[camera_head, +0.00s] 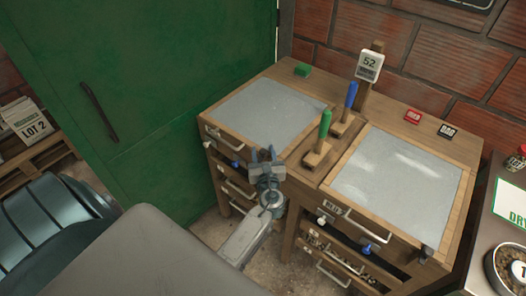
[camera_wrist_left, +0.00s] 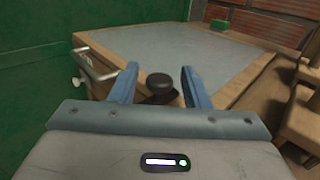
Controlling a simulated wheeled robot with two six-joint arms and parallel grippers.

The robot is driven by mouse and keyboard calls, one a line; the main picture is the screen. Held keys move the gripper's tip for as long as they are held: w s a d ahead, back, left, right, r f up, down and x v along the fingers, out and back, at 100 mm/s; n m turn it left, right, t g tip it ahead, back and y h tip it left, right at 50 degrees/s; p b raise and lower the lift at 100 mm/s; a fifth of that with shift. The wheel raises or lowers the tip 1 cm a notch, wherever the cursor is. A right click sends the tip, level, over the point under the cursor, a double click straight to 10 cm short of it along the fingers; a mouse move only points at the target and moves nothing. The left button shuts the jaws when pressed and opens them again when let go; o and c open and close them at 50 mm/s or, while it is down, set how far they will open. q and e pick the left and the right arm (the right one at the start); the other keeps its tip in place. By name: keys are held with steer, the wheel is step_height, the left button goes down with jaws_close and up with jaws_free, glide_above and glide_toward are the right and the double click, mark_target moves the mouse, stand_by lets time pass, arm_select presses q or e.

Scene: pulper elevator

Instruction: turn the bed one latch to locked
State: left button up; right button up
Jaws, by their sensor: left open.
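Two grey-topped beds sit side by side in a wooden bench, a left one (camera_head: 268,112) and a right one (camera_head: 400,180). My left gripper (camera_head: 263,153) is at the front right corner of the left bed, open. In the left wrist view a round black latch knob (camera_wrist_left: 159,83) shows between the open blue fingers of this gripper (camera_wrist_left: 158,70), with a gap on each side. A similar black latch (camera_head: 426,253) is on the right bed's front corner. I cannot read whether the knob is locked. My right gripper is out of view.
Green-handled (camera_head: 324,125) and blue-handled (camera_head: 351,95) levers stand between the beds. Drawer handles (camera_head: 240,188) stick out from the bench front. A green door (camera_head: 150,100) is at left; a metal counter (camera_head: 485,250) is at right.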

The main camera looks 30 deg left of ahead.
arm_select(q)
steer(key=b+v, duration=0.3)
steer(key=v, duration=0.7)
steer(key=shift+w, duration=0.1)
step_height(320, 180, down, 21)
steer(key=s+d+n+g+h, duration=0.3)
steer(key=n+h, duration=0.2)
steer(key=s+f+n+g+h, duration=0.25)
steer(key=s+f, duration=0.25)
steer(key=f, duration=0.3)
steer(key=s+f+n+g+h, duration=0.1)
steer(key=s+f+n, duration=0.3)
steer(key=f, duration=0.5)
steer(key=s+a+f+n+g, duration=0.1)
steer(key=s+f+n, duration=0.4)
steer(key=s, duration=0.5)
steer(key=s+a+f+n+g+h, duration=0.1)
steer(key=s+f+n, duration=0.4)
steer(key=s, duration=0.5)
steer(key=s+a+f+n+g+h+b, duration=0.1)
steer(key=s+a+f+n+g, duration=0.2)
steer(key=s+f+n, duration=0.3)
steer(key=s+g, duration=0.1)
steer(key=s, duration=0.3)
steer(key=shift+f, duration=0.25)
steer(key=shift+h, duration=0.25)
